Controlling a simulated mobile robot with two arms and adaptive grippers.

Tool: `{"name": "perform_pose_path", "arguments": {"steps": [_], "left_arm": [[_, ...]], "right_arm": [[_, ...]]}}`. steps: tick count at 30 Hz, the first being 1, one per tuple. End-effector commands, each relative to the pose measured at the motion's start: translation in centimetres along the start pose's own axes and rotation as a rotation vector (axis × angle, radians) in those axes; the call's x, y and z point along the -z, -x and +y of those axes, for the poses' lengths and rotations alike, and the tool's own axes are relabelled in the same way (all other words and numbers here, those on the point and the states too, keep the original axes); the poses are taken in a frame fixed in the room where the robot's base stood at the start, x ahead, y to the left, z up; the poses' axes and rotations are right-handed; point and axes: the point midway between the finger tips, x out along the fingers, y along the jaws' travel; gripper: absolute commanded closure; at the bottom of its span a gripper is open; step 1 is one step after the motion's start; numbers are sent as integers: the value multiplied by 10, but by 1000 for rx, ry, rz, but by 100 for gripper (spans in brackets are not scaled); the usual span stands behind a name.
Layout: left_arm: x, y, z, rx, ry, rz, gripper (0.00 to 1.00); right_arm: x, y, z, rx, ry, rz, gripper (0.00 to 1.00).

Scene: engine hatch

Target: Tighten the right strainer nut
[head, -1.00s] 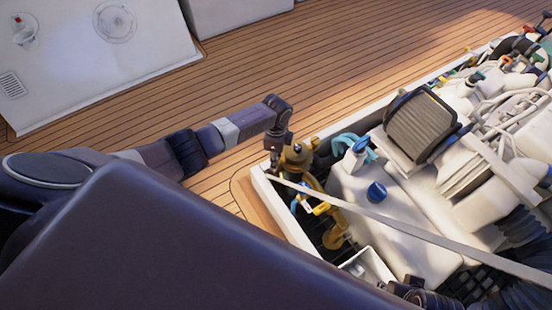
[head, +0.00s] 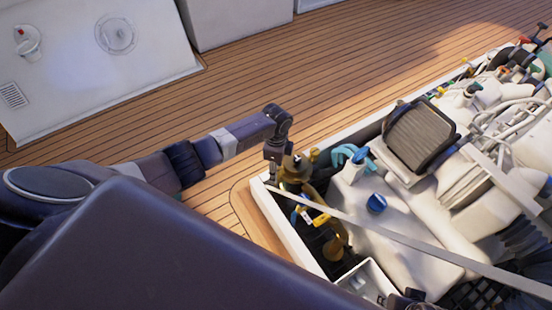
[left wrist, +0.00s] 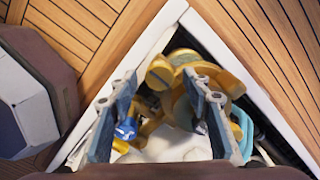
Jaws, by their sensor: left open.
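A brass strainer (head: 296,168) stands in the near left corner of the hatch, with brass pipework below it. In the left wrist view, the brass strainer body (left wrist: 222,82) and a round brass cap (left wrist: 160,73) show near and between my fingers. I cannot tell which brass part is the right strainer nut. My left gripper (left wrist: 158,82) is open, pointing down over the strainer with nothing clearly held. In the head view my left gripper (head: 273,176) is at the strainer's left side, and its fingertips are hard to make out. My right gripper is not in view.
The white hatch rim (head: 278,215) runs close to my left gripper. A blue-handled valve (left wrist: 125,128) is near the left finger. Wooden deck is clear beyond.

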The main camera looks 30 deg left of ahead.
Motion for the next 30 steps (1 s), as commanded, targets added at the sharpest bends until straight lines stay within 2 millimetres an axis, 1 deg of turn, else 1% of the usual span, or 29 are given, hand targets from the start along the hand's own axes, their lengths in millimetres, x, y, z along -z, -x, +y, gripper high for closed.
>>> {"name": "perform_pose_path", "arguments": {"steps": [5,12,18,21,24,30], "left_arm": [[-1,24,0,4,-2,0,55],[0,69,-1,4,-1,1,55],[0,98,0,2,0,0,55],[0,106,0,1,-1,0,55],[0,110,0,0,-1,0,55],[0,111,0,0,0,0,55]], "right_arm": [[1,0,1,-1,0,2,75],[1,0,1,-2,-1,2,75],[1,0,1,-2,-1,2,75],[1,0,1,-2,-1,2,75],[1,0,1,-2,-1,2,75],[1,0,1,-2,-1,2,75]]}}
